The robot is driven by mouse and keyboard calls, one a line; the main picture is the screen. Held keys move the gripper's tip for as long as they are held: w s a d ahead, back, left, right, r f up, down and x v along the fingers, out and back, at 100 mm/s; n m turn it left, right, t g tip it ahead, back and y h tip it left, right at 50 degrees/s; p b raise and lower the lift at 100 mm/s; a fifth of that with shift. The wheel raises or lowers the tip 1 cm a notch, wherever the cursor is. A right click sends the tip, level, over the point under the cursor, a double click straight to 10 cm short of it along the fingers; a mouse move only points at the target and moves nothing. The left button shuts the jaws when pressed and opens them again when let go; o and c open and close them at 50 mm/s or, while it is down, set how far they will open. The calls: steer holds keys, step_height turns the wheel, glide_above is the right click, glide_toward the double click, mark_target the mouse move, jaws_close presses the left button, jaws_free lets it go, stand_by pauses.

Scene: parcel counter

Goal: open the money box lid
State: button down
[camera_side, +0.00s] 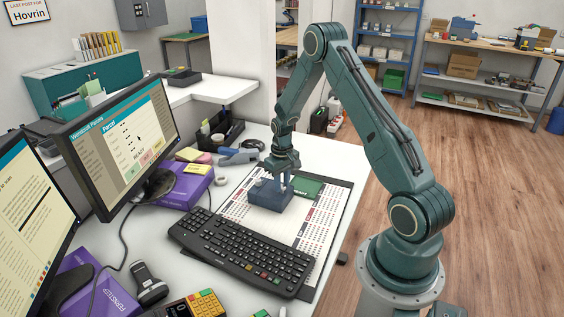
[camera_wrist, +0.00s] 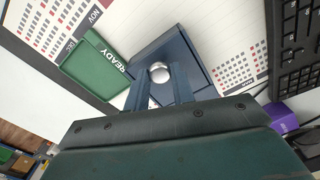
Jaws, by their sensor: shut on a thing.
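The money box (camera_side: 266,198) is a small dark blue box on the calendar desk mat, in front of the monitor and behind the keyboard. In the wrist view the money box (camera_wrist: 199,68) shows its blue top with a round silver knob (camera_wrist: 158,71). My gripper (camera_side: 285,184) is down at the box from above. In the wrist view the two fingers of my gripper (camera_wrist: 161,84) stand either side of the knob and are shut on it. The lid looks down on the box. The fingers hide part of the top.
A green READY tray (camera_side: 307,187) lies right beside the box, close to my gripper. The black keyboard (camera_side: 240,250) is in front. Purple boxes (camera_side: 186,188) and the monitor (camera_side: 120,140) stand at the left.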

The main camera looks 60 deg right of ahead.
steer(key=shift+s, duration=0.1)
steer(key=s, duration=0.6)
steer(key=shift+s, duration=0.35)
steer(key=c, duration=1.2)
jaws_free()
steer(key=shift+o, duration=0.2)
steer(key=shift+r, duration=0.1)
step_height(320, 180, up, 14)
